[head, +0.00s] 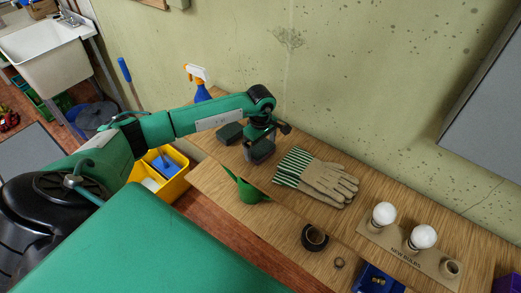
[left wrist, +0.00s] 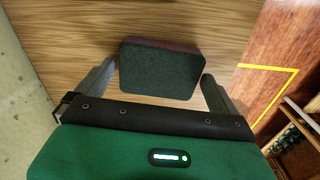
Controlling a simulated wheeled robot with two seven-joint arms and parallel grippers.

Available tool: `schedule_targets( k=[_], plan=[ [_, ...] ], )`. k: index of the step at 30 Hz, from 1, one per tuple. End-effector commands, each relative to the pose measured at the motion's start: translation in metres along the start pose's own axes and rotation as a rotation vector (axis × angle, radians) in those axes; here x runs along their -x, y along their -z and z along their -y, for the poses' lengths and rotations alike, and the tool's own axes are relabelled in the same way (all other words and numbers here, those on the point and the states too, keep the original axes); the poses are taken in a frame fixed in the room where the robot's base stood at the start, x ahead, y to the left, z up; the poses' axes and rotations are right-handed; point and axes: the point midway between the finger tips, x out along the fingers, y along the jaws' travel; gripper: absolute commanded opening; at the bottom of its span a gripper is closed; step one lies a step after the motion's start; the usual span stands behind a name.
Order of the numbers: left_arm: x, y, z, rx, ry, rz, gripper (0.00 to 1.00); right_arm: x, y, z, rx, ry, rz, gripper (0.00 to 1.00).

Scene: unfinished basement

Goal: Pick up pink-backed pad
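The pink-backed pad (left wrist: 160,70) is a dark, rounded block in the left wrist view, with a dull maroon strip along its far edge. It lies on the wooden table between the two fingers of my left gripper (left wrist: 157,74). The fingers are apart, with a gap at the left and a narrower one at the right. In the head view my left gripper (head: 268,136) is low over the table, and the pad (head: 261,152) seems to be the dark block under it, partly hidden. My right gripper is not in view.
Another dark green block (head: 229,133) lies just left of the gripper. Striped gloves (head: 318,177) lie close on the right, a green funnel-like item (head: 249,191) in front. Light bulbs (head: 423,237) and a tape roll (head: 314,237) are further right. A spray bottle (head: 201,82) stands behind.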

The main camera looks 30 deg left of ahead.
Motion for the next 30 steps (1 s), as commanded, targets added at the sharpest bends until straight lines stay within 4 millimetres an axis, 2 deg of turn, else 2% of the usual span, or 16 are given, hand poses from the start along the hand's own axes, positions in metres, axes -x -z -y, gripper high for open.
schedule_targets(
  k=[1, 5, 16, 20, 26, 30],
  plan=[
    [0.000, 0.000, 0.000, 0.000, 0.000, 0.000, 0.88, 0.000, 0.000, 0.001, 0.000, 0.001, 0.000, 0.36],
    [0.000, 0.000, 0.000, 0.000, 0.000, 0.000, 0.64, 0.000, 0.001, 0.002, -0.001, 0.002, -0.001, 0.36],
    [0.002, 0.000, 0.000, 0.000, -0.001, 0.000, 0.64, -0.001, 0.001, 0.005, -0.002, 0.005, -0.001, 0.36],
    [0.008, 0.000, -0.001, 0.001, -0.003, 0.000, 0.64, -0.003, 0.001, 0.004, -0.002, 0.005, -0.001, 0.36],
    [0.036, 0.001, -0.001, -0.001, -0.005, -0.001, 0.64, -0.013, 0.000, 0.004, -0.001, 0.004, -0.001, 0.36],
    [0.073, 0.001, -0.002, 0.000, -0.009, -0.002, 0.64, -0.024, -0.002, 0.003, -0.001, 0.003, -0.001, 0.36]
  ],
)
